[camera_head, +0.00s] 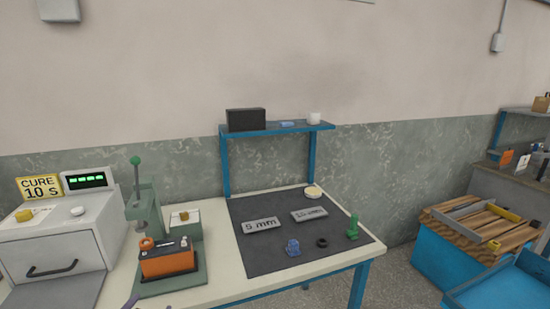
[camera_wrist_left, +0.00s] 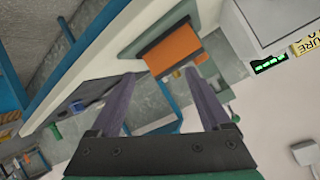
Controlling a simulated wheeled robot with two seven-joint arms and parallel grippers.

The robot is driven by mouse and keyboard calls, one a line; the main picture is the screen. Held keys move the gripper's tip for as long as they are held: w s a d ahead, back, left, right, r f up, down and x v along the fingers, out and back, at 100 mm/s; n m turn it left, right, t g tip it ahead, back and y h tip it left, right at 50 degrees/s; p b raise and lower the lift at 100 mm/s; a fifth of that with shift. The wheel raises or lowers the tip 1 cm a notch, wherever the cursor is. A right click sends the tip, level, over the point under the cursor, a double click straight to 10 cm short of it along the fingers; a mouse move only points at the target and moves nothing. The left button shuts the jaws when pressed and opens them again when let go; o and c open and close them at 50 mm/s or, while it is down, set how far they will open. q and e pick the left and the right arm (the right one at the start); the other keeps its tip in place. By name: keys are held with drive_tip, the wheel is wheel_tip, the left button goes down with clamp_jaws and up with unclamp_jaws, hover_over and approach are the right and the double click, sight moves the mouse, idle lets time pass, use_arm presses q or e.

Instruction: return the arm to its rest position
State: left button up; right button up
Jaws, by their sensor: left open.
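My left gripper (camera_wrist_left: 160,73) is open in the left wrist view, its two purple fingers apart with nothing between them. In the head view only a small purple fingertip (camera_head: 131,301) shows at the bottom edge, in front of the press. An orange battery (camera_head: 167,262) with a dark top sits on the base of the green press (camera_head: 144,213). In the wrist view the battery's orange side (camera_wrist_left: 172,50) appears beyond the fingertips, apart from them. The rest of my left arm is out of the head view. My right gripper is not in view.
A white oven (camera_head: 55,247) with a cure sign stands left of the press. A dark mat (camera_head: 280,258) holds two label plates, a blue piece, a black ring and a green figure. A blue shelf (camera_head: 275,129) rises behind. A blue crate (camera_head: 440,262) stands right.

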use_arm(q)
drive_tip(key=s+d+f+n+g+h, duration=0.1)
drive_tip(key=s+d+f+g+h, duration=0.1)
drive_tip(key=s+f+g, duration=0.4)
drive_tip(key=s+d+f+g+h, duration=0.1)
drive_tip(key=s+d+f+g, duration=0.15)
drive_tip(key=s+f, duration=0.6)
drive_tip(key=s+f+g, duration=0.1)
drive_tip(key=s+f, duration=0.1)
drive_tip(key=f, duration=0.9)
drive_tip(key=s+f, duration=0.2)
drive_tip(key=f, duration=0.9)
drive_tip(key=s+a+f+g, duration=0.1)
drive_tip(key=s+a+f, duration=0.1)
drive_tip(key=s+f, duration=1.2)
drive_tip(key=shift+s+a+f, duration=0.25)
drive_tip(key=shift+s+a, duration=0.15)
drive_tip(key=shift+s, duration=0.75)
